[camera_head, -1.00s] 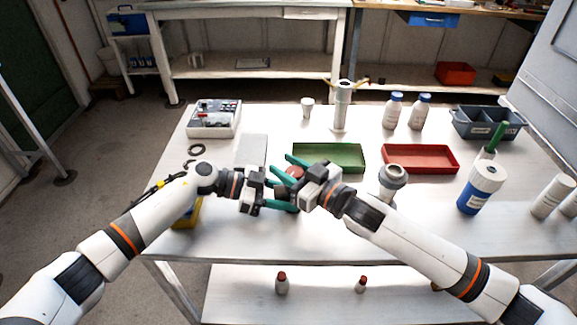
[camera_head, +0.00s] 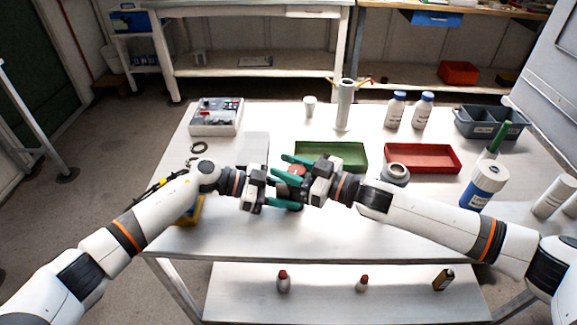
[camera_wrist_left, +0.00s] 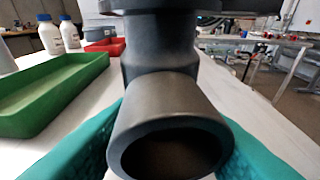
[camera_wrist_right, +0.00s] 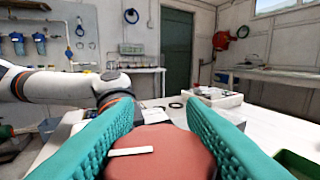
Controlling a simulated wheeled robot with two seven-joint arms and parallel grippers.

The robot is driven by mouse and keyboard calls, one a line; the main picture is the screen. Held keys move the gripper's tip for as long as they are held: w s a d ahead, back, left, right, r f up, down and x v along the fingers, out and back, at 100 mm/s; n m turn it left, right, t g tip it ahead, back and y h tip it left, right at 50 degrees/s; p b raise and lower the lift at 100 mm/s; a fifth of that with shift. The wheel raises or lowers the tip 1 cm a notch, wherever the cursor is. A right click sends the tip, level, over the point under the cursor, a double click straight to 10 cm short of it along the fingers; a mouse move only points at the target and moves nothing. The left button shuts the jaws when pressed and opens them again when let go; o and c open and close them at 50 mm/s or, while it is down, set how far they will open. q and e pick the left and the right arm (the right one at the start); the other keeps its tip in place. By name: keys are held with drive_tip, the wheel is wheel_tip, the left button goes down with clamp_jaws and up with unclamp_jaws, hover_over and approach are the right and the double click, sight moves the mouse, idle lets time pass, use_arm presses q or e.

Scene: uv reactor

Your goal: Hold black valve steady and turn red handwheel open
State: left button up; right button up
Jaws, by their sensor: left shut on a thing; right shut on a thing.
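The black valve (camera_wrist_left: 165,110) fills the left wrist view, its round open pipe end facing the camera. The teal fingers of my left gripper (camera_head: 287,192) are shut on its body, one on each side. The red handwheel (camera_wrist_right: 160,152) shows in the right wrist view as a red disc with a pale bar mark. My right gripper (camera_wrist_right: 165,130) is shut on the handwheel, a ribbed teal finger on each side. In the head view the handwheel (camera_head: 296,169) is a small red patch among the fingers, and the valve is mostly hidden there.
Behind the grippers stand a green tray (camera_head: 345,145) and a red tray (camera_head: 422,171). A grey reactor column (camera_head: 344,105) and white bottles (camera_head: 396,108) stand farther back. A control box (camera_head: 216,116) sits at the back left. The table's front (camera_head: 330,238) is clear.

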drive_tip(key=shift+s+n+g, duration=0.15)
drive_tip(key=shift+n+g, duration=0.25)
drive_tip(key=shift+g, duration=0.1)
idle(0.3)
drive_tip(key=shift+d+f, duration=0.1)
drive_tip(key=shift+d, duration=0.05)
idle(1.3)
drive_tip(key=o, duration=1)
drive_tip(key=shift+y, duration=0.3)
drive_tip(key=v, duration=0.7)
drive_tip(key=shift+d, duration=0.2)
